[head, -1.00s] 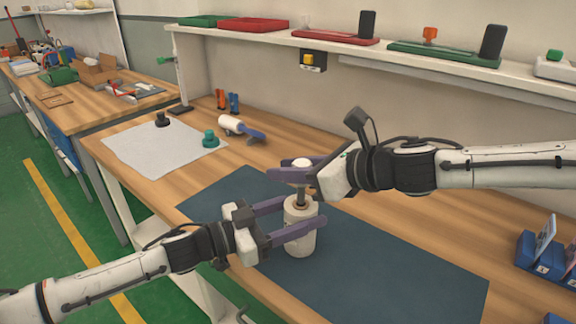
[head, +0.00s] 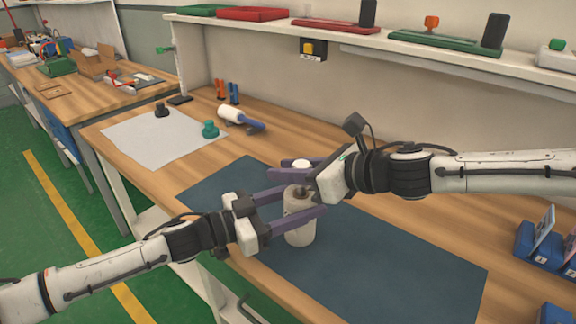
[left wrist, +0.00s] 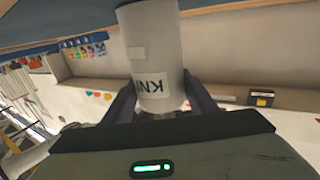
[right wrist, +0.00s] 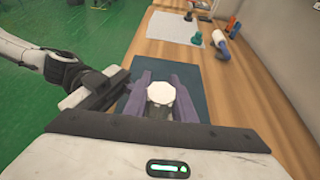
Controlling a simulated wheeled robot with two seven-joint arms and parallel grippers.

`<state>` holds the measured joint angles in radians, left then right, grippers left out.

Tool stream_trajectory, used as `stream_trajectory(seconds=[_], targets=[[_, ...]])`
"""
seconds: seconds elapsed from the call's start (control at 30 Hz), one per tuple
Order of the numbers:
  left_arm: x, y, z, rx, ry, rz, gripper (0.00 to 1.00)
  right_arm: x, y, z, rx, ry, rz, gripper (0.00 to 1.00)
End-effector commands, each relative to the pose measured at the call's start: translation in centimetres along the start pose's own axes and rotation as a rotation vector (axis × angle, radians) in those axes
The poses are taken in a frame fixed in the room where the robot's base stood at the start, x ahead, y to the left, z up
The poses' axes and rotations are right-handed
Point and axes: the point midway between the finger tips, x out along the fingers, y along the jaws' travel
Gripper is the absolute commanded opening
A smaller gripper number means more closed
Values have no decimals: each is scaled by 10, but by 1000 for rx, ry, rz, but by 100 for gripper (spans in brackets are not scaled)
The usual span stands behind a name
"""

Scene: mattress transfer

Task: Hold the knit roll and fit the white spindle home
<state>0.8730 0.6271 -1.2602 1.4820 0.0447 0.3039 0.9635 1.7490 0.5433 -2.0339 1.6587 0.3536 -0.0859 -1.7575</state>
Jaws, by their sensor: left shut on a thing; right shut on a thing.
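The knit roll (head: 300,229) is a white upright cylinder with a dark hole in its top, over the dark blue mat (head: 390,265). My left gripper (head: 310,200) is shut on its sides; the left wrist view shows the roll (left wrist: 150,45) between the fingers with a partly visible label. My right gripper (head: 278,168) is shut on the white spindle (head: 301,165), directly above the roll. The right wrist view shows the spindle's pale faceted head (right wrist: 161,94) between the fingers. The fingers hide most of the shaft, so I cannot tell how deep it sits.
A pale sheet (head: 140,146) at the back left bears a black knob (head: 161,110) and a teal knob (head: 210,129). A white and blue tool (head: 238,118) lies beside it. Blue holders (head: 545,246) stand at the right edge. The mat's right part is clear.

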Motion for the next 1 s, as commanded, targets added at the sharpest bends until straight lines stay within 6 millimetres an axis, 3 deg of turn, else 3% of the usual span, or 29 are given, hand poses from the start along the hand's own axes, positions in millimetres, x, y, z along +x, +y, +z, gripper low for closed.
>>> stream_trajectory(seconds=[1.0], targets=[[0, 0, 0, 0, 0, 0, 33, 10, -1, -23, 0, -2, -1, 0]])
